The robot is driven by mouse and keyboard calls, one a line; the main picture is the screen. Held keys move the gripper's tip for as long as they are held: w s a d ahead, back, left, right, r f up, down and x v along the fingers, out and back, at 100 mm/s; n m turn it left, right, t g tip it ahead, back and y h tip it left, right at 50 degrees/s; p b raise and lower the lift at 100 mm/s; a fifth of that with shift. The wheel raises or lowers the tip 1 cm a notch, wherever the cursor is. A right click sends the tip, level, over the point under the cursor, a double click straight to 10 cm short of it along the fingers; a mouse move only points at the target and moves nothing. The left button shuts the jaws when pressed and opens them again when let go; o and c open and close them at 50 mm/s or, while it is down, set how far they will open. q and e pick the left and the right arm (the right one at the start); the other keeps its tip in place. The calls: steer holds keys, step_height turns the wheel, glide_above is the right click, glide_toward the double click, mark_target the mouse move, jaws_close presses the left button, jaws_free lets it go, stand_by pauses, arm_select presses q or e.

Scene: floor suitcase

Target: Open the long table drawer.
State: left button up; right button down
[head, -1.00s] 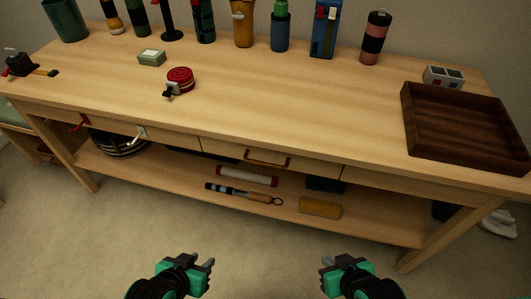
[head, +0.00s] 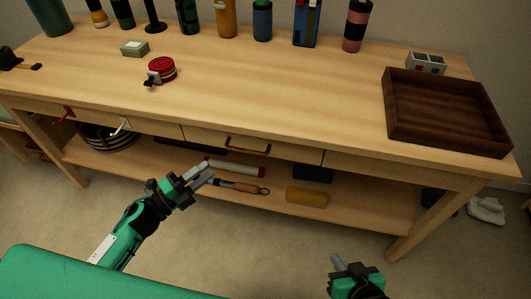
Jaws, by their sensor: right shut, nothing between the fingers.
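The long table (head: 270,100) has a light wood top with a row of drawers under its front edge. The middle drawer (head: 207,137) has a brass bar handle (head: 248,146) and its front looks flush with the table. My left gripper (head: 211,170) is open and empty, in front of the table, below and left of the handle and apart from it. My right gripper (head: 338,258) is shut and empty, low at the bottom right, well away from the table.
A dark wooden tray (head: 440,140) sits on the right of the top. A red tape measure (head: 162,69) lies left. Bottles and tools line the back. The lower shelf holds a yellow roll (head: 307,196), a white roller (head: 235,167) and other tools. The floor in front is clear.

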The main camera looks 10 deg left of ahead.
mark_target(249, 150)
arm_select(q)
steer(key=w+d+m+g, duration=0.1)
steer(key=w+d, duration=0.2)
steer(key=w+d+m+h, duration=0.1)
steer(key=w+d, duration=0.2)
steer(key=d, duration=0.1)
steer(key=w+d+r+m+g+h, duration=0.1)
steer(key=w+d, duration=0.2)
steer(key=d, duration=0.1)
steer(key=shift+r+g, duration=0.1)
steer(key=shift+g, duration=0.2)
jaws_close()
